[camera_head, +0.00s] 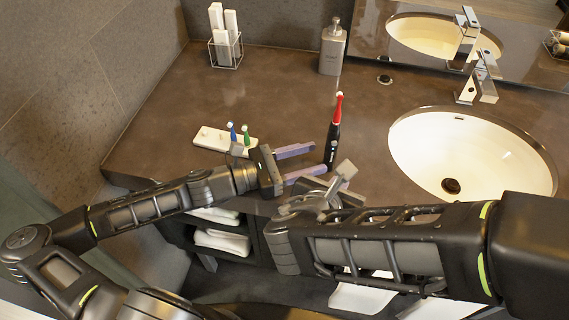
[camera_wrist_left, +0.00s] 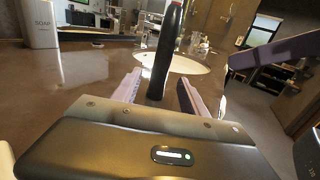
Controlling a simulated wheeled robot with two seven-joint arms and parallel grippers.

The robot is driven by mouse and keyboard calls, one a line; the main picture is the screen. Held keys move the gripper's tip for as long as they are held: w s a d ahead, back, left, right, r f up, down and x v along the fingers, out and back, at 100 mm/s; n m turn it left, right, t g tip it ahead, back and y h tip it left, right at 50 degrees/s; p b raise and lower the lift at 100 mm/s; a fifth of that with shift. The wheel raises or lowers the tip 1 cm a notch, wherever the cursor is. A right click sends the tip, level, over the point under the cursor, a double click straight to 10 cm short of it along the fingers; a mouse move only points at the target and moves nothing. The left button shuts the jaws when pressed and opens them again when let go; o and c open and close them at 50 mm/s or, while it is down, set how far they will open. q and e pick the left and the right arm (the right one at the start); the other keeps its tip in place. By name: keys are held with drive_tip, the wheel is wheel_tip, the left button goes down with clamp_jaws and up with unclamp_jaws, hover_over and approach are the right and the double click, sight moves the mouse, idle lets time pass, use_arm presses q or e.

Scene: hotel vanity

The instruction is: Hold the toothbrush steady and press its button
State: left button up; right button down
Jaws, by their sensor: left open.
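The electric toothbrush (camera_head: 334,132) has a red top and a black handle and stands upright near the counter's front edge. In the left wrist view its black handle (camera_wrist_left: 164,52) rises between the finger ends, with its top cut off. My left gripper (camera_head: 320,158) is open, its purple fingers pointing at the lower handle from the left. In its wrist view the fingers (camera_wrist_left: 158,76) lie one on each side of the handle, with gaps. My right gripper (camera_head: 345,176) is just in front of the toothbrush, nearer the camera; its jaw opening is unclear. The button cannot be made out clearly.
A white holder (camera_head: 210,139) with blue and green brush heads stands left of my left gripper. A sink (camera_head: 470,150) with a chrome faucet lies to the right. A soap dispenser (camera_head: 332,48) and a wire rack of white items (camera_head: 226,50) stand behind. The middle counter is clear.

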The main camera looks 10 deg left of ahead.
use_arm(q)
drive_tip(key=v, duration=0.6)
drive_tip(key=shift+s+a, duration=0.2)
drive_tip(key=shift+a, duration=0.1)
